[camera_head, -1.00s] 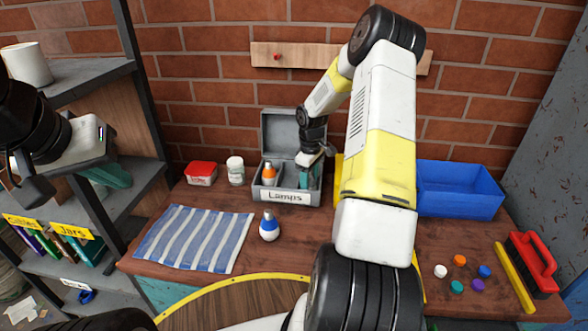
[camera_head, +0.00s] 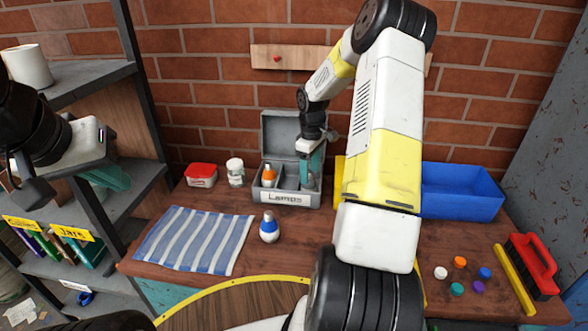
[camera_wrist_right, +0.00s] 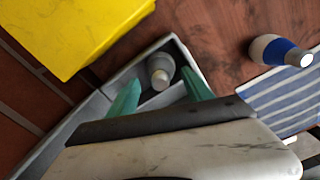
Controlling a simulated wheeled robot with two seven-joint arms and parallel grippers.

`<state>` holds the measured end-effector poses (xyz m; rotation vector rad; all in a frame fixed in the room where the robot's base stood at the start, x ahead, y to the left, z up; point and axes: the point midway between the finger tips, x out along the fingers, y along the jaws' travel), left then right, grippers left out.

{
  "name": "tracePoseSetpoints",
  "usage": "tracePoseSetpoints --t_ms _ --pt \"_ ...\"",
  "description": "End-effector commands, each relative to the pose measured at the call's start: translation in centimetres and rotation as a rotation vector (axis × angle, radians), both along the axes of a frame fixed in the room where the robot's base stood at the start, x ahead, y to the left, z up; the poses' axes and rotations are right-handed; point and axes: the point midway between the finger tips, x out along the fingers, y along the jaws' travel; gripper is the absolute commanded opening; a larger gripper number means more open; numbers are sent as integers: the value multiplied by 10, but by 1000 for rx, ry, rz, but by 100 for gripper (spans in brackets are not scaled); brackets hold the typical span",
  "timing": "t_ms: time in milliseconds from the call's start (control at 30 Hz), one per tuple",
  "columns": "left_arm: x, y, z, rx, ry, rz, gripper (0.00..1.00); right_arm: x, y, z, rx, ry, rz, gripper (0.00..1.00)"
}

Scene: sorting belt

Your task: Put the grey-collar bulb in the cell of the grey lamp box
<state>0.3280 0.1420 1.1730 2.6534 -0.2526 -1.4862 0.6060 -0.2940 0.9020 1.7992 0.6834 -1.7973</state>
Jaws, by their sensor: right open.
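The grey lamp box (camera_head: 287,198), labelled "Lamps", stands open at the back of the bench; its rim also shows in the wrist view (camera_wrist_right: 116,76). The grey-collar bulb (camera_wrist_right: 160,69) is inside a cell of the box, between the fingers of my right gripper (camera_wrist_right: 161,84). Those teal fingers are spread apart on either side of it. In the head view my right gripper (camera_head: 311,182) reaches down into the right part of the box and the grey-collar bulb is hidden. An orange-collar bulb (camera_head: 269,175) stands in the left cell. My left gripper (camera_head: 112,178) is by the shelf, its jaws unclear.
A blue-collar bulb (camera_head: 269,228) stands on the bench in front of the box. A striped cloth (camera_head: 195,240), a red-lidded tub (camera_head: 201,175) and a white jar (camera_head: 235,172) are to the left. A blue bin (camera_head: 460,193) is to the right.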

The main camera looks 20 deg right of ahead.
Motion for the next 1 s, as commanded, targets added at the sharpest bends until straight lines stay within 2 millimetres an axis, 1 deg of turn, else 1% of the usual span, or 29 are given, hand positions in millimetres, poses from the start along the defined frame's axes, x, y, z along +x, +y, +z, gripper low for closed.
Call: tracePoseSetpoints --t_ms 33,100,200,367,467,567,667,700,767,800,867,900,967,1000 --pt "0 0 0 0 0 0 0 1 0 13 -1 -3 0 59" --pt "0 0 0 0 0 0 0 1 0 28 -2 -3 0 59" --pt "0 0 0 0 0 0 0 0 1 45 -1 -2 1 59" --pt "0 0 0 0 0 0 0 0 1 62 0 -1 1 59" --pt "0 0 0 0 0 0 0 -2 4 73 -4 -8 -4 59" --pt "0 0 0 0 0 0 0 -11 15 99 -17 -35 -31 59" --pt "0 0 0 0 0 0 0 -31 33 139 -30 -83 -84 59" --pt "0 0 0 0 0 0 0 -42 42 156 -32 -108 -111 59" --pt "0 0 0 0 0 0 0 -60 55 180 -30 -146 -157 59" --pt "0 0 0 0 0 0 0 -73 63 194 -25 -172 -190 59" --pt "0 0 0 0 0 0 0 -94 75 213 -11 -209 -239 59" --pt "0 0 0 0 0 0 0 -109 83 225 2 -235 -273 59" --pt "0 0 0 0 0 0 0 -131 94 240 27 -274 -323 59" --pt "0 0 0 0 0 0 0 -146 101 248 48 -299 -356 59"
